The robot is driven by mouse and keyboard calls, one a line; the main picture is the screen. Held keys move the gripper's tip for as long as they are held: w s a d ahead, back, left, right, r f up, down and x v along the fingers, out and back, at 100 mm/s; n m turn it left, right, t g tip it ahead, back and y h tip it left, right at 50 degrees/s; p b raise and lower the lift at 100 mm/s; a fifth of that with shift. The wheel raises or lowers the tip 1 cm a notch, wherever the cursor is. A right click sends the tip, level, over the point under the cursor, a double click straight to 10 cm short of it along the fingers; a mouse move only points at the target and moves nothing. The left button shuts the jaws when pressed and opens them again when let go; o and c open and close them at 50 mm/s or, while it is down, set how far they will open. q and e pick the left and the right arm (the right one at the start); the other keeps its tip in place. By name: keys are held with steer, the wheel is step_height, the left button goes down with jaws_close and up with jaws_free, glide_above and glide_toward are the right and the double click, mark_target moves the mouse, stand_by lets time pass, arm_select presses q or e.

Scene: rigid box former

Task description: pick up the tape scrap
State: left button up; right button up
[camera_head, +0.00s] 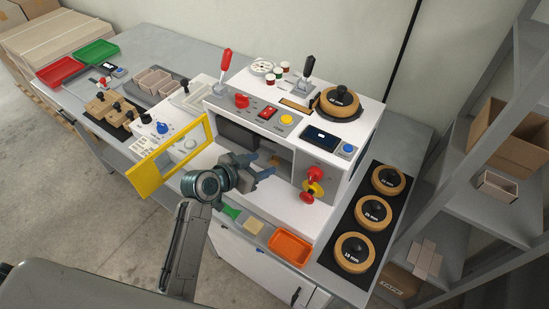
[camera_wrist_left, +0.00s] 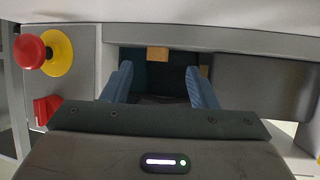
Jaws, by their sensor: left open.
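A small tan piece (camera_wrist_left: 157,54), which looks like the tape scrap, shows in the left wrist view at the back of the dark opening in the machine. It lies between and beyond my fingertips, apart from them. I cannot clearly make it out in the head view. My left gripper (camera_head: 262,165) reaches into the opening of the white machine (camera_head: 357,150). In the left wrist view its two blue fingers (camera_wrist_left: 159,74) are spread apart with nothing between them. My right gripper is not in view.
A yellow-framed door (camera_head: 150,178) stands open left of my arm. A red knob on a yellow base (camera_head: 313,186) sits right of the opening. An orange tray (camera_head: 290,248) is in front. Round tape-like rolls (camera_head: 355,252) lie on the right. The machine's top edge overhangs the opening.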

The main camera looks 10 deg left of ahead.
mark_target(273, 161)
arm_select(q)
steer(key=p+x, duration=0.1)
steer(key=x, duration=0.3)
steer(key=shift+d, duration=0.2)
steer(key=shift+a, duration=0.1)
steer(key=shift+c, duration=0.4)
steer(key=c, duration=1)
